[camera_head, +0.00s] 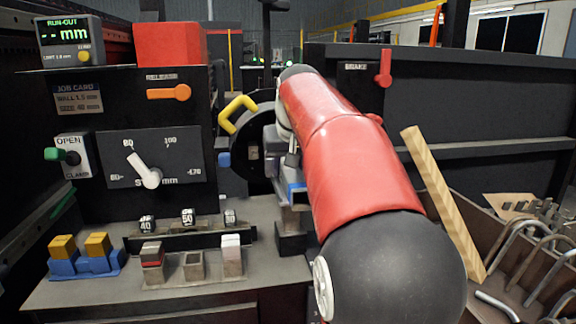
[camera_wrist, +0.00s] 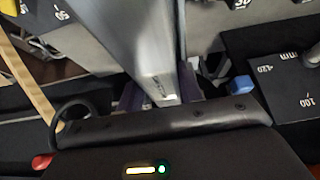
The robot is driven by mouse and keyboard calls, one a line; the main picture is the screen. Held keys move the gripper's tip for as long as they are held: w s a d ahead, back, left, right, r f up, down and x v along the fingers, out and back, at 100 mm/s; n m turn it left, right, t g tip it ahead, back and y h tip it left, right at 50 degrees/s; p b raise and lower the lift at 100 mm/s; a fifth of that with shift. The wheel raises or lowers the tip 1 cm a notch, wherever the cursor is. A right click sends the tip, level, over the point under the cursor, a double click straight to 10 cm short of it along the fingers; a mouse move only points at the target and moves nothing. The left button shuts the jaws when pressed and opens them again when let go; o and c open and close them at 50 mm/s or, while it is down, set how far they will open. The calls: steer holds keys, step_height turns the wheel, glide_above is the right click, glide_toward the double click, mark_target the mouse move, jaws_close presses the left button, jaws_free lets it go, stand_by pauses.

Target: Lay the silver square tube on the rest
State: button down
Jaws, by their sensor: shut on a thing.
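The silver square tube (camera_wrist: 145,45) fills the upper middle of the wrist view. Its near end lies between the dark fingers of my gripper (camera_wrist: 160,95), which is shut on it. The tube runs away from the gripper to the top edge of that view. In the head view my red and black arm hides most of the gripper and tube. I cannot tell for sure which part is the rest.
A dial panel (camera_head: 180,158) stands at left, with a yellow handle (camera_head: 238,112) right of it. Small stands (camera_head: 193,268) and blue-based yellow blocks (camera_head: 62,258) sit on the bench. A wooden bar (camera_head: 440,195) leans by a bin of bent tubes (camera_head: 535,255) at right.

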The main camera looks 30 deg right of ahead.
steer(key=c, duration=0.8)
jaws_free()
steer(key=shift+f, duration=0.15)
steer(key=shift+c, duration=0.2)
steer(key=shift+f, duration=0.1)
steer(key=p+v, duration=0.1)
steer(key=v, duration=0.7)
